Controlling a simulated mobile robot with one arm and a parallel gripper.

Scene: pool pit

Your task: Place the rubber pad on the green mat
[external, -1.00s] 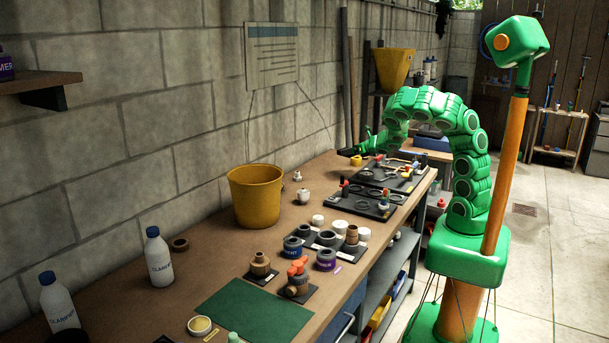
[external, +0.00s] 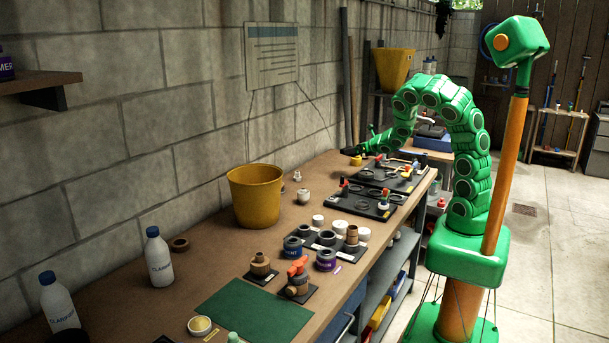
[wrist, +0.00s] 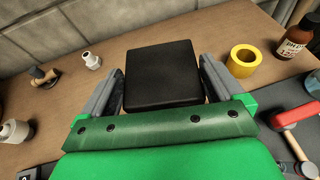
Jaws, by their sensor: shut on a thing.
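The rubber pad (wrist: 163,72) is a black square slab in the wrist view, between the two grey fingers of my gripper (wrist: 162,88). My gripper is shut on it, with a finger along its left and right sides. In the external view my gripper (external: 352,151) is over the far part of the bench, and the pad is too small and dark to make out there. The green mat (external: 252,314) lies flat at the near end of the bench, far from my gripper, with its top bare.
A yellow bucket (external: 255,196) stands by the wall between my gripper and the mat. Black trays (external: 362,205), jars and valve fittings (external: 298,276) crowd the bench's front side. Clarifier bottles (external: 159,257) stand left of the mat. A yellow ring (wrist: 244,60) is right of my gripper.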

